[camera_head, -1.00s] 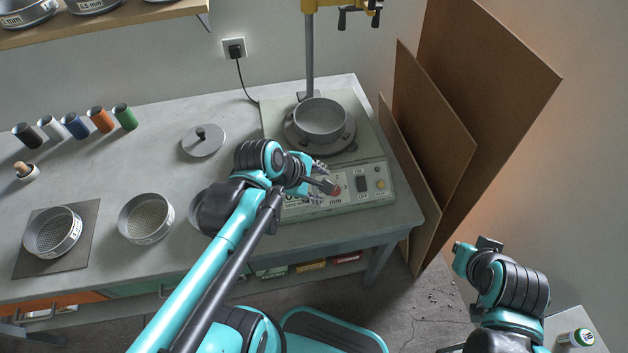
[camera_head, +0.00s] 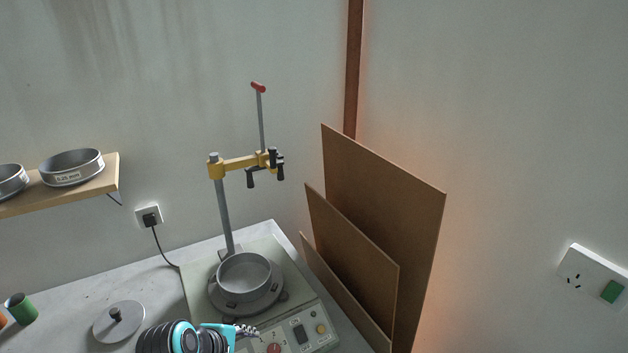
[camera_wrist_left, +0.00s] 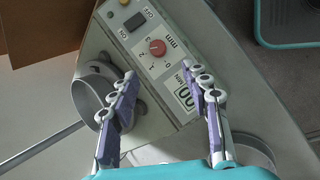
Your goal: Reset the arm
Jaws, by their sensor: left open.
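My left gripper (camera_head: 247,331) shows at the bottom of the head view, just left of the red knob on the sieve shaker's front panel. In the left wrist view my left gripper (camera_wrist_left: 166,84) is open and empty, its two fingers apart over the panel with the red knob (camera_wrist_left: 157,47). The sieve shaker (camera_head: 205,282) stands on the bench with a round metal pan (camera_head: 244,277) on its plate. My right gripper and arm are out of view.
A grey lid (camera_head: 118,322) lies on the bench (camera_head: 165,291) left of the shaker. Brown boards (camera_head: 385,205) lean on the wall at right. A shelf (camera_head: 105,178) holds sieves. The shaker's post and yellow clamp (camera_head: 238,165) rise behind the pan.

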